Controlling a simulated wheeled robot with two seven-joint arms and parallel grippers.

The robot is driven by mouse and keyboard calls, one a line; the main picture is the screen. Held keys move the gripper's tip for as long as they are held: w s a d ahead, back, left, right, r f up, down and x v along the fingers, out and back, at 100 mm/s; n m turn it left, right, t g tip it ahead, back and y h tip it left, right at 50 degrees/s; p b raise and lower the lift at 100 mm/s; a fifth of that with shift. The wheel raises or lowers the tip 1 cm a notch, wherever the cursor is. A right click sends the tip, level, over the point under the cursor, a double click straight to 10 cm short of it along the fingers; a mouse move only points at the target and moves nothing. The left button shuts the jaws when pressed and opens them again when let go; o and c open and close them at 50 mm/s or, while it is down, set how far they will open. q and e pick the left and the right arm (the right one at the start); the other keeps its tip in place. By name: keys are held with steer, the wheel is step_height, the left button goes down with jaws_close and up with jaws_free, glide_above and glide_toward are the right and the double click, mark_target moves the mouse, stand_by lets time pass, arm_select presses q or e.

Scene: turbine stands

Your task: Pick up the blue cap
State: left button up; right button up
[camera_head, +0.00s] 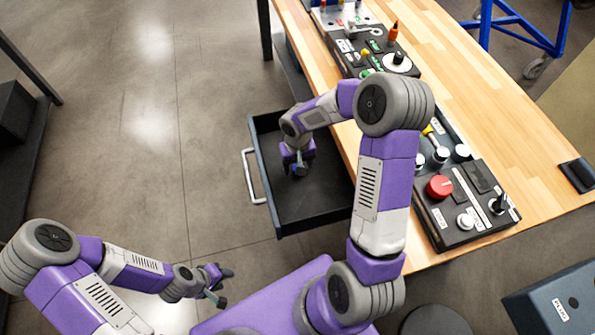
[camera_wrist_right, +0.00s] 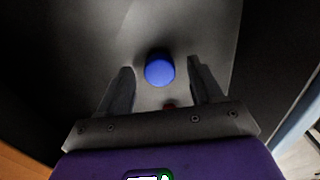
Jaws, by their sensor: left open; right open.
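The blue cap (camera_wrist_right: 159,72) shows in the right wrist view as a round blue disc on the dark drawer floor, between and slightly beyond my right fingertips. My right gripper (camera_wrist_right: 161,80) is open, with one finger on each side of the cap and visible gaps to it. In the head view my right gripper (camera_head: 298,168) points down inside the open drawer (camera_head: 318,213); the cap is mostly hidden there. My left gripper (camera_head: 222,285) is open and empty above the floor at the lower left, away from the drawer.
A small red thing (camera_wrist_right: 169,107) shows between the right finger bases. The wooden table (camera_head: 500,110) right of the drawer carries a control box with a red knob (camera_head: 440,187) and another panel (camera_head: 375,50). The drawer's handle (camera_head: 252,177) is on its left.

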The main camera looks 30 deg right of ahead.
steer(key=shift+f, duration=0.7)
steer(key=shift+c, duration=0.3)
jaws_close()
steer(key=shift+r, duration=0.1)
step_height(320, 180, up, 10)
steer(key=p, duration=0.2)
steer(key=shift+p, duration=0.4)
